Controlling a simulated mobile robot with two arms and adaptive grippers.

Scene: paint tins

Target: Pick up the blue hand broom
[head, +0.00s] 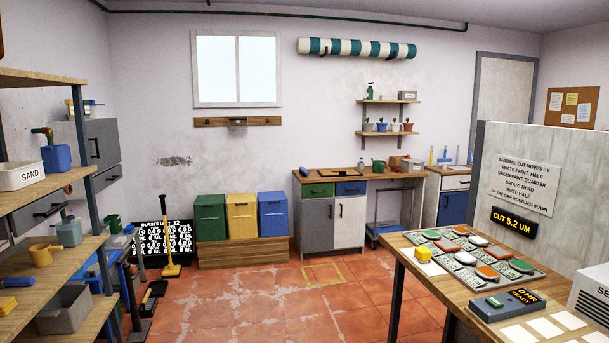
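I cannot clearly make out a blue hand broom. A dark item with some blue (157,289) lies low near the foot of the left shelving; its shape is too small to tell. A small blue item (304,172) lies at the left end of the back workbench, also too small to identify. Slim blue-tipped items (457,154) stand on the counter at the back right. Neither of my grippers is in view.
Wooden shelving (60,191) fills the left side. A yellow floor broom (170,269) stands before a black score board (160,240). Green, yellow and blue bins line the back wall. A table (460,299) with tiles fills the right front. The middle red-tiled floor (265,305) is clear.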

